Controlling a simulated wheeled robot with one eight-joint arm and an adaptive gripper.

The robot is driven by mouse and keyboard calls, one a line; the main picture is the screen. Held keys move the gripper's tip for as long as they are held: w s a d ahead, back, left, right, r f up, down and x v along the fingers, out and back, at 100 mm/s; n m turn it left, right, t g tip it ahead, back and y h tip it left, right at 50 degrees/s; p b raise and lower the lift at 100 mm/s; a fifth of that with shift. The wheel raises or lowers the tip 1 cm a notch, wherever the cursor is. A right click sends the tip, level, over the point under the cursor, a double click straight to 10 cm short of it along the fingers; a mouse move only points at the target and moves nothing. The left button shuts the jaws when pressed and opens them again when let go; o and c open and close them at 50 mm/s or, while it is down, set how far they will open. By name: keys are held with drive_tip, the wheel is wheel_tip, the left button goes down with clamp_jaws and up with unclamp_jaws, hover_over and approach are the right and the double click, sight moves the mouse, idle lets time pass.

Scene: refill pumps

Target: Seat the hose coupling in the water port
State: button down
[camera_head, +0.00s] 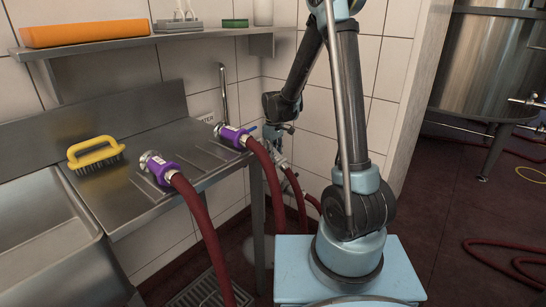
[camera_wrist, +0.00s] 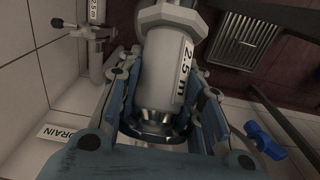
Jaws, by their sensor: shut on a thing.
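In the wrist view, my gripper (camera_wrist: 167,72) is shut around a grey hose coupling (camera_wrist: 165,48) with a white "2.5 m" label. Its shiny metal end (camera_wrist: 155,121) lies between the finger bases, close to the palm. In the head view, my wrist (camera_head: 277,106) is beside the sink counter, and a grey coupling (camera_head: 278,161) on a red hose shows below it. A partly hidden sign ending in "TER" (camera_head: 207,118) is on the wall. A blue handle (camera_wrist: 265,140) is right of my gripper in the wrist view. I cannot make out the water port's opening.
Two purple-collared hose ends (camera_head: 160,169) (camera_head: 232,136) rest on the steel counter (camera_head: 130,205), with a yellow brush (camera_head: 95,153). Red hoses (camera_head: 505,262) lie on the floor at right.

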drive_tip(key=shift+f, duration=0.3)
idle(0.5)
drive_tip(key=c, duration=1)
unclamp_jaws()
wheel_tip(320, 180, up, 12)
drive_tip(key=shift+f, duration=0.1)
